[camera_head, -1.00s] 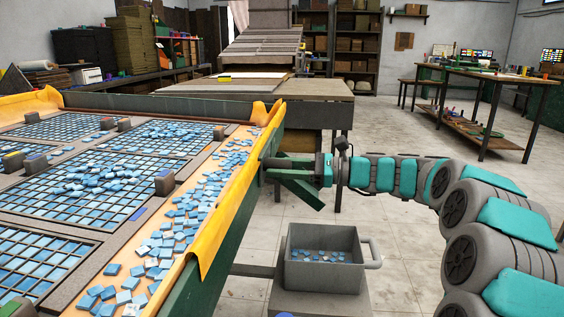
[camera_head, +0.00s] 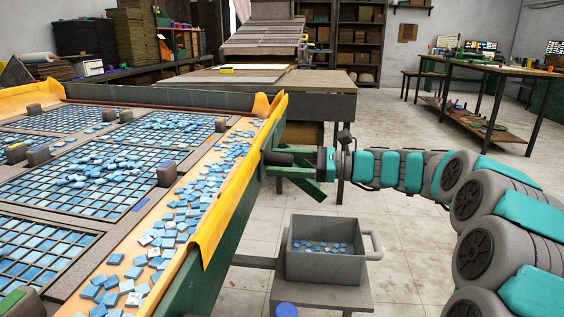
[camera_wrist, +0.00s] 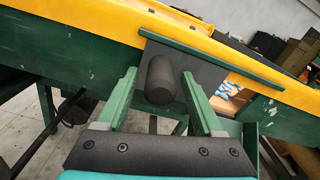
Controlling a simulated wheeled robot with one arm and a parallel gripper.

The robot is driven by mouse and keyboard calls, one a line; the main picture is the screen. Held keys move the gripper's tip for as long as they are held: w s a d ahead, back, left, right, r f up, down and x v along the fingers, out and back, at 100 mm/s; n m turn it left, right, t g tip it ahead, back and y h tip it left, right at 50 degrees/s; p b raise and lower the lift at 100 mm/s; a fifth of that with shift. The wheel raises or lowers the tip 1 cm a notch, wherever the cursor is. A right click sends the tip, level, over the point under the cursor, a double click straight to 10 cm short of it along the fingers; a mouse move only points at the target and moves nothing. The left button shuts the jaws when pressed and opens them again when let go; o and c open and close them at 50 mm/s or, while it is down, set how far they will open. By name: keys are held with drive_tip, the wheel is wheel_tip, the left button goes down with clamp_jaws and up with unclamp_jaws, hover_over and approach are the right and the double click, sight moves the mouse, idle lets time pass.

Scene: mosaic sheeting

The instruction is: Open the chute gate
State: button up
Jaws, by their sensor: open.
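The chute gate (camera_wrist: 205,68) is a dark grey plate in the green side wall under the yellow trough edge, seen in the wrist view. A dark cylindrical knob (camera_wrist: 161,82) sticks out from it toward me, and it also shows in the head view (camera_head: 283,158). Right of the plate, a gap (camera_wrist: 232,90) shows blue tiles on an orange surface. My gripper (camera_wrist: 159,74) is open, one green finger on each side of the knob. I see space between the fingers and the knob.
A grey bin (camera_head: 325,267) with several blue tiles stands on a low stand below the trough. The sloping trough floor (camera_head: 112,268) carries many blue tiles beside grid panels (camera_head: 85,218). A workbench (camera_head: 490,75) stands back right. The floor between is clear.

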drive_tip(key=shift+d, duration=0.1)
drive_tip(key=d, duration=0.7)
drive_tip(key=shift+s+d, duration=0.2)
drive_tip(key=shift+d, duration=0.15)
